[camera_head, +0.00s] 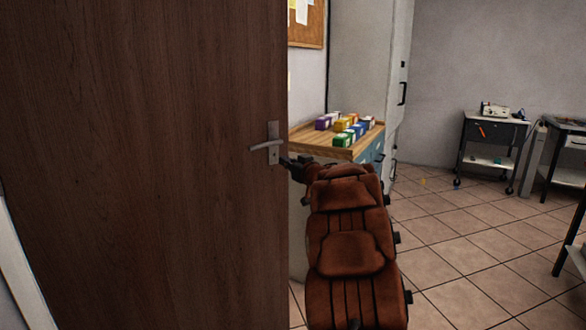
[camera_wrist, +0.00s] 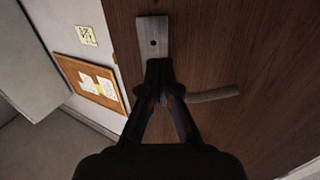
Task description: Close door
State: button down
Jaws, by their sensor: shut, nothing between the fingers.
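The brown wooden door (camera_head: 140,170) fills the left side of the head view and stands open, with the room visible past its right edge. Its metal handle (camera_head: 265,144) sits on a plate near that edge. In the wrist view the door (camera_wrist: 260,50) fills the right side, with the handle plate (camera_wrist: 152,38) and the lever (camera_wrist: 212,95) beside the fingers. My gripper (camera_wrist: 158,70) is shut and empty, its tips over the lower part of the plate. I cannot tell whether they touch it. In the head view my arm hides most of the gripper (camera_head: 290,163).
A wooden-topped cabinet (camera_head: 306,134) with several coloured boxes stands behind my arm. A tall grey cabinet (camera_head: 362,60) is behind it. A dark cart (camera_head: 490,135) stands by the far wall. Tiled floor (camera_head: 450,235) is open on the right. A cork board (camera_wrist: 92,80) hangs on the wall.

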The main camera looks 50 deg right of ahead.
aim_at(271, 154)
jog(key=shift+w+d+f+b, duration=0.1)
jog(key=shift+w+d+b, duration=0.15)
jog(key=shift+w, duration=1.35)
jog(key=shift+w+d+b, duration=0.1)
jog(key=shift+w+d, duration=0.2)
jog(key=shift+w, duration=1.25)
jog(key=shift+w, duration=0.15)
